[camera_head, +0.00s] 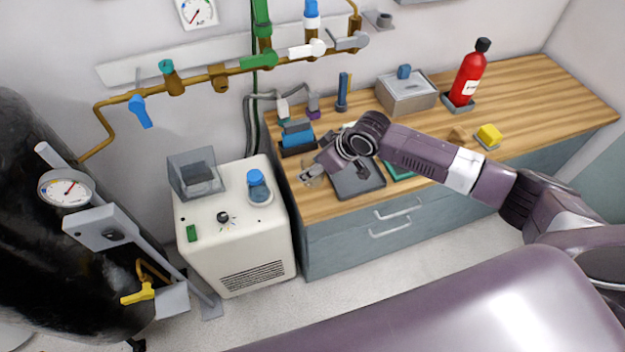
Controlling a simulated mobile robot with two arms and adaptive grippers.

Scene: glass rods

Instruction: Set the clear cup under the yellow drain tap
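The yellow drain tap (138,294) sits low on the black tank at the left, above a small grey plate (172,301). My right arm comes in from the right, and its gripper (335,170) is over the left end of the wooden worktop. A small, pale, see-through shape (312,174) shows at the gripper's left side and may be the clear cup. I cannot tell if the fingers touch it, and the wrist hides part of the gripper. The gripper is well to the right of the tap. My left gripper is not in view.
A white machine (235,240) with a blue-capped vessel (258,186) stands between tank and worktop (540,95). A dark tray (358,182) lies below the gripper. A red bottle (468,75), metal box (407,95) and yellow block (489,135) stand farther right. Pipes with valves run above.

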